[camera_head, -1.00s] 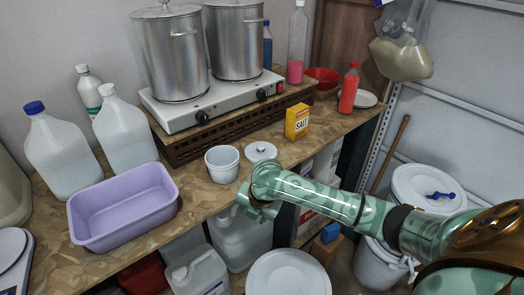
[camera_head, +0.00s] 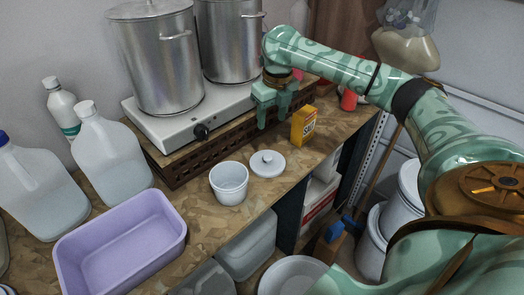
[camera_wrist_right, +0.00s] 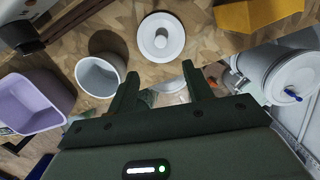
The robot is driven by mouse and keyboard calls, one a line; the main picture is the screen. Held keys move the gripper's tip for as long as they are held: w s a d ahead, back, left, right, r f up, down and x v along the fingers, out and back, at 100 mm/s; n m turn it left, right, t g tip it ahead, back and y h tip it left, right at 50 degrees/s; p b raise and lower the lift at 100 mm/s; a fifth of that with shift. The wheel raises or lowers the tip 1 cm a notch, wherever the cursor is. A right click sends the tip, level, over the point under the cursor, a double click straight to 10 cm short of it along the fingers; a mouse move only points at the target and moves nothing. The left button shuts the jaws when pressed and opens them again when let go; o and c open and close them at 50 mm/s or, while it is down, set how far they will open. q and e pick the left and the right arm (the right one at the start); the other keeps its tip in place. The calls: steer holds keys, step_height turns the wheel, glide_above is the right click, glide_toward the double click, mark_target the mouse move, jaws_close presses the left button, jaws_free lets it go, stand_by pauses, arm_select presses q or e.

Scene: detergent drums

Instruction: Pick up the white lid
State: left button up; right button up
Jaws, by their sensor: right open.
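The white lid (camera_head: 268,163) is a small round disc with a knob on top. It lies flat on the wooden worktop, just right of a white cup (camera_head: 229,183). In the right wrist view the lid (camera_wrist_right: 161,37) shows beyond my fingers, knob facing me. My right gripper (camera_head: 271,112) is above the worktop, behind the lid in the head view, in front of the hot plate. Its two fingers are apart and empty, and they also show in the right wrist view (camera_wrist_right: 158,88). My left gripper is in neither view.
A yellow salt box (camera_head: 303,126) stands right of the lid. A lilac basin (camera_head: 122,240) and plastic jugs (camera_head: 107,155) are at left. Two steel pots (camera_head: 155,60) sit on the hot plate (camera_head: 160,130) behind. The worktop's front edge is close to the lid.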

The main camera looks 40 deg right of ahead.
steer(key=b, duration=0.3)
glide_above(268, 156)
steer(key=f, duration=0.9)
steer(key=shift+s+a+f, duration=0.1)
steer(key=shift+s+f, duration=0.05)
steer(key=shift+s, duration=0.1)
steer(key=shift+f, duration=0.4)
step_height(268, 156, down, 4)
steer(key=shift+w+b, duration=0.1)
steer(key=shift+b, duration=0.95)
steer(key=shift+w+f, duration=0.15)
steer(key=shift+f, duration=0.25)
steer(key=shift+r, duration=0.15)
steer(key=shift+c, duration=1.2)
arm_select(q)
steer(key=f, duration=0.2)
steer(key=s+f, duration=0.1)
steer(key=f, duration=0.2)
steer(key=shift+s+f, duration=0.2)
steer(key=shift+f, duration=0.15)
arm_select(e)
steer(key=c, duration=0.8)
